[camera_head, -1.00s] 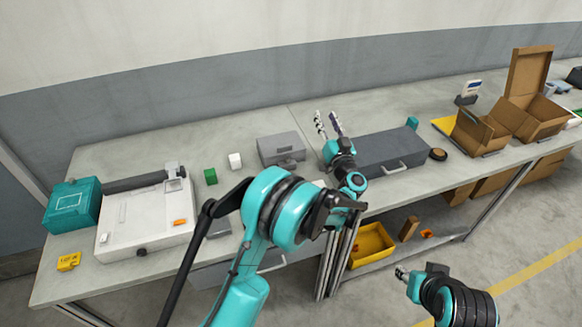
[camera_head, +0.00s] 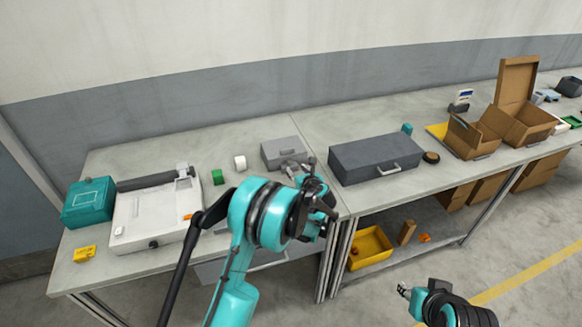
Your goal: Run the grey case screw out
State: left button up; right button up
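A small light-grey case (camera_head: 283,151) stands on the bench, left of a larger dark-grey case (camera_head: 360,160) with a handle on its front. I cannot make out a screw on either case. My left gripper (camera_head: 297,169) is at the front right of the small grey case and overlaps its lower edge in the picture. Its fingers are small and foreshortened, so their opening and any contact are unclear. My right gripper (camera_head: 404,290) is low in front of the bench, over the floor, away from both cases.
Green (camera_head: 218,177) and white (camera_head: 240,162) blocks stand left of the small case. A white machine (camera_head: 155,215), teal box (camera_head: 88,203) and yellow piece (camera_head: 84,254) are further left. Open cardboard boxes (camera_head: 475,138) stand right. A yellow bin (camera_head: 370,249) is on the lower shelf.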

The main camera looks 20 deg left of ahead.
aim_at(290, 163)
pick_arm(q)
jog(key=shift+w+a+f, duration=0.15)
jog(key=shift+a, duration=0.2)
jog(key=b+x, duration=0.1)
jog(key=x, duration=0.6)
jog(key=shift+w+b, duration=0.1)
jog(key=shift+b, duration=0.25)
jog(key=shift+d, duration=0.1)
grip_shut()
